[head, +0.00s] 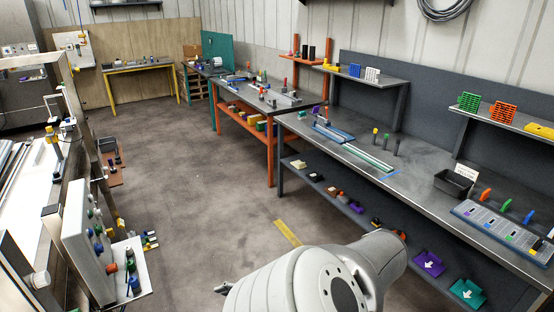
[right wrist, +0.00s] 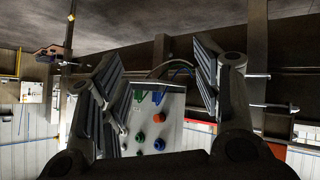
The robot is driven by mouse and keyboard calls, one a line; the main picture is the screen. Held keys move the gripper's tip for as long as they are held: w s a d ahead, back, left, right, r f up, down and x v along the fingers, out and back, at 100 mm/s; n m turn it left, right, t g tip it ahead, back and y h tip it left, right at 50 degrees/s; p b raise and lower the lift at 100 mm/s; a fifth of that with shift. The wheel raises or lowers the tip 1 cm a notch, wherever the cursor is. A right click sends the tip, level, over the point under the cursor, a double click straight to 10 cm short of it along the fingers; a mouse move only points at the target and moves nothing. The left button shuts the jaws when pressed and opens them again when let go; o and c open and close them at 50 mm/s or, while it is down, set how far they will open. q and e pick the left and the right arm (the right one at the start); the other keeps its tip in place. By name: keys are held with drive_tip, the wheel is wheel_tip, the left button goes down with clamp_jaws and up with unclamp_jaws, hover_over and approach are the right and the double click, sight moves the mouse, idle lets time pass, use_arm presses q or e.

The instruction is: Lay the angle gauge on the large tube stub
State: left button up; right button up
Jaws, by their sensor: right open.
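My right gripper (right wrist: 160,85) shows in the right wrist view with its two ribbed fingers spread wide apart. Nothing is held between them. Beyond the fingers is a pale panel (right wrist: 172,112) with red, green and blue knobs. The same kind of knobbed panel (head: 76,222) stands at the left in the head view. I cannot pick out the angle gauge or the large tube stub with certainty in either view. A thick pale link of my arm fills the bottom middle of the head view. My left gripper is in neither view.
A long grey workbench (head: 410,172) runs along the right, with a black bin (head: 453,184) and a tray of slots (head: 500,228). An orange-legged bench (head: 262,108) stands behind it. The floor (head: 190,190) between the benches and the left frame is mostly clear.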

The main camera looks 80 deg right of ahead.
drive_tip(key=s+a+f+m+g+h, duration=0.1)
drive_tip(key=s+a+f+g, duration=0.15)
drive_tip(key=s+f, duration=0.55)
drive_tip(key=s+a+f+m+g+h, duration=0.15)
drive_tip(key=s+a+f, duration=0.3)
drive_tip(key=f, duration=0.65)
drive_tip(key=s+a+f+n+g+y, duration=0.1)
drive_tip(key=s+a+f, duration=0.3)
drive_tip(key=a, duration=0.7)
drive_tip(key=s+a+f+n+g+y, duration=0.1)
drive_tip(key=s+a+f+g, duration=0.3)
drive_tip(key=a+f, duration=0.4)
drive_tip(key=s+a, duration=0.1)
drive_tip(key=a, duration=0.3)
drive_tip(key=shift+a+g+y, duration=0.2)
drive_tip(key=shift+g+y, duration=0.1)
drive_tip(key=shift+y, duration=0.05)
drive_tip(key=shift+s, duration=0.1)
wheel_tip(320, 180, down, 5)
drive_tip(key=b, duration=0.5)
drive_tip(key=shift+f, duration=0.2)
